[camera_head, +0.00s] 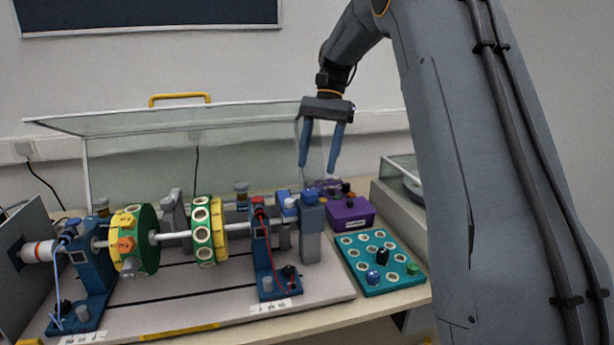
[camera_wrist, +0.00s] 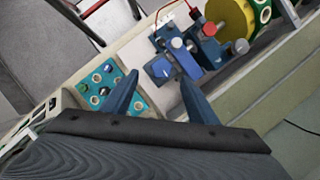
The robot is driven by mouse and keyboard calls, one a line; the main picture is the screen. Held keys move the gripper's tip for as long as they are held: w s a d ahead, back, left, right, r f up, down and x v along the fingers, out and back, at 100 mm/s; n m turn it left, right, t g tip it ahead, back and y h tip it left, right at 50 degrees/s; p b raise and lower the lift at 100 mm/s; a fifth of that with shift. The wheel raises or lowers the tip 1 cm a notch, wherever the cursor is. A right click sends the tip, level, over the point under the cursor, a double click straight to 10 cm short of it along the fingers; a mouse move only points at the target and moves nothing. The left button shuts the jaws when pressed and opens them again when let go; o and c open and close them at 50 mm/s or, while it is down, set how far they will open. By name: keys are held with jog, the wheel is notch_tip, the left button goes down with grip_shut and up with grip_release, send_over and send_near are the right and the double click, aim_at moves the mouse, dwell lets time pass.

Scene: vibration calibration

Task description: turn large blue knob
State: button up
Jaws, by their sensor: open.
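A round blue knob (camera_head: 373,276) stands at the front of a teal board (camera_head: 397,282) on the right of the table. A black knob (camera_head: 382,256) and a green knob (camera_head: 412,268) stand near it on the board. The teal board also shows in the wrist view (camera_wrist: 118,74), left of my fingers. A blue block-like part (camera_head: 311,197) tops a grey post at the right end of the shaft rig. My gripper (camera_head: 319,168) is open and empty, in the air above and behind the board, pointing down.
A shaft rig with green-yellow discs (camera_head: 210,230) and blue supports (camera_head: 264,250) fills the left. A purple box (camera_head: 350,213) stands behind the teal board. A clear raised cover (camera_head: 240,150) is behind the rig. A glass-topped case (camera_head: 400,180) stands at the right.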

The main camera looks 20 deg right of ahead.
aim_at(309, 192)
jog(key=shift+w+p+x, duration=0.2)
jog(key=shift+p+x, duration=0.65)
jog(key=shift+x, duration=2.7)
jog(key=shift+a, duration=0.1)
jog(key=c, duration=1.1)
